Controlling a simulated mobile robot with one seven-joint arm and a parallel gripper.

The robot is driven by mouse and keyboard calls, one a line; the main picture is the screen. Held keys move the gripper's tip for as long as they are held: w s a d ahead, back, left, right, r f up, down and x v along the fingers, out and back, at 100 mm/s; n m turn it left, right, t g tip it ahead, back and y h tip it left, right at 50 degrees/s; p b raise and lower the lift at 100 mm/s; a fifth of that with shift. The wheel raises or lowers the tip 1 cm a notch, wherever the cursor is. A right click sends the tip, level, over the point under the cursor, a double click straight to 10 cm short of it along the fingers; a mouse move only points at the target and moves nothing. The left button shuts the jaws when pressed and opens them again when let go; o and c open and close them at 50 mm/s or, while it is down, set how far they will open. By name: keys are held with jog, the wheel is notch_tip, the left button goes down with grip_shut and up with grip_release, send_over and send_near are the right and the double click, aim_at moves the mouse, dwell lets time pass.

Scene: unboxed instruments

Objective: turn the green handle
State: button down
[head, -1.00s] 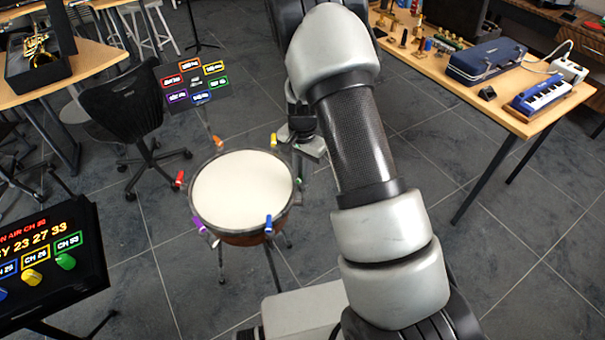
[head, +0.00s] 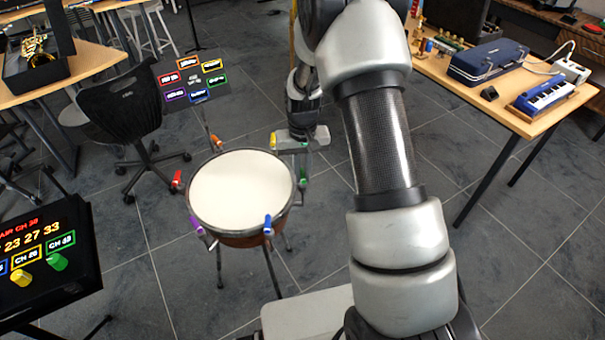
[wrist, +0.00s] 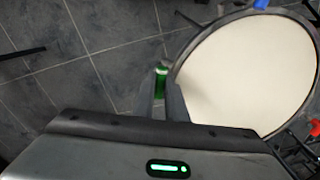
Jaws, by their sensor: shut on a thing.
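The drum (head: 240,190) stands on legs on the floor, with small coloured handles around its rim. The green handle (wrist: 161,82) is at the rim; in the wrist view it sits between my two fingers. In the head view the green handle (head: 304,162) shows at the drum's right rear side, just below my gripper (head: 304,148). My gripper is shut on the green handle, and its fingers (wrist: 161,98) flank it in the wrist view. The fingertips are small and partly hidden in the head view.
Yellow (head: 273,139), red (head: 177,179), orange (head: 216,141), purple (head: 198,229) and blue (head: 268,224) handles ring the drum. A panel with coloured labels (head: 195,80) stands behind it. A black console (head: 45,260) is at left. A table (head: 470,100) stands at right.

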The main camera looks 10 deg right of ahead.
aim_at(302, 174)
jog(key=shift+n, duration=0.4)
jog(key=c, duration=1.9)
grip_release()
jog(key=shift+r, duration=0.1)
notch_tip(302, 174, up, 17)
jog(key=p, duration=0.1)
jog(key=shift+r+p, duration=0.15)
jog(key=shift+p, duration=0.15)
